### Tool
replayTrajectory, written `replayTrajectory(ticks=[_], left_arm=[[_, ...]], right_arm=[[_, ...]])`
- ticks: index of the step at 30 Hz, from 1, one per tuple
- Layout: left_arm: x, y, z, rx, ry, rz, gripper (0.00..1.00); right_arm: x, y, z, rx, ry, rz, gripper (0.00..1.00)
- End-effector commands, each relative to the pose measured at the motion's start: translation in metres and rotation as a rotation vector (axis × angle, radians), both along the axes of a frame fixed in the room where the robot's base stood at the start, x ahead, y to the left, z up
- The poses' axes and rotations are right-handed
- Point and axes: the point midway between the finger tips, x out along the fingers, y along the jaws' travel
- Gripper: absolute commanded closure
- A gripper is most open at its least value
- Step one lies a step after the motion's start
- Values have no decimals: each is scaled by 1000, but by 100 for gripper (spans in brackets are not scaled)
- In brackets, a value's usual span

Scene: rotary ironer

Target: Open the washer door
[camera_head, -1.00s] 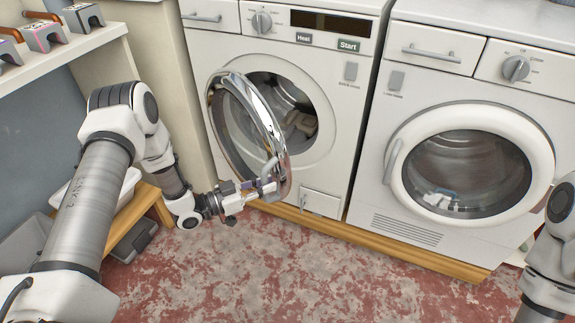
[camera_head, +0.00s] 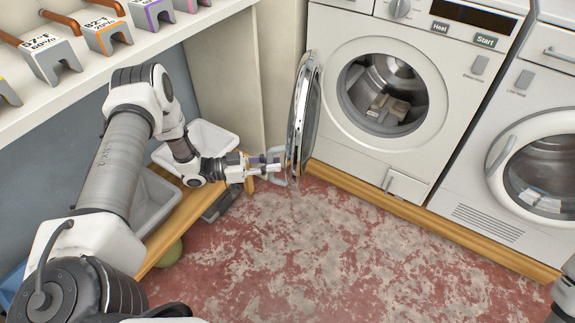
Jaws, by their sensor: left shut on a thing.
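The washer (camera_head: 455,80) stands at the centre right with Heat and Start labels on its panel. Its round chrome-rimmed door (camera_head: 304,110) stands wide open, hinged on the left and seen nearly edge-on. The open drum (camera_head: 385,92) shows light cloth-like items inside. My left gripper (camera_head: 274,165) is at the lower edge of the door and is shut on the door's handle (camera_head: 279,180). My right gripper is out of view; only a bit of my right arm shows at the lower right edge.
A second machine (camera_head: 490,205) with a shut white-rimmed door stands to the right. A shelf (camera_head: 150,50) with several numbered blocks is at the upper left. Bins (camera_head: 207,140) sit on a low wooden bench (camera_head: 178,215). The red mottled floor in front is clear.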

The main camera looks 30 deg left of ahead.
Motion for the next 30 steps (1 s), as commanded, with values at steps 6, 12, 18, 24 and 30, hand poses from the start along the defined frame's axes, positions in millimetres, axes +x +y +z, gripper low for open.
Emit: replayTrajectory(ticks=[6,12,18,24,30], left_arm=[[-4,76,-4,2,-15,-23,100],[-2,132,-8,5,-10,-122,100],[3,164,-4,5,-3,-131,100],[4,176,-1,4,0,-133,100],[3,177,0,4,1,-133,100]], right_arm=[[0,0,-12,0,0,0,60],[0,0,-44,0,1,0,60],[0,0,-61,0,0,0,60],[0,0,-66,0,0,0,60],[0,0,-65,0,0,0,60]])
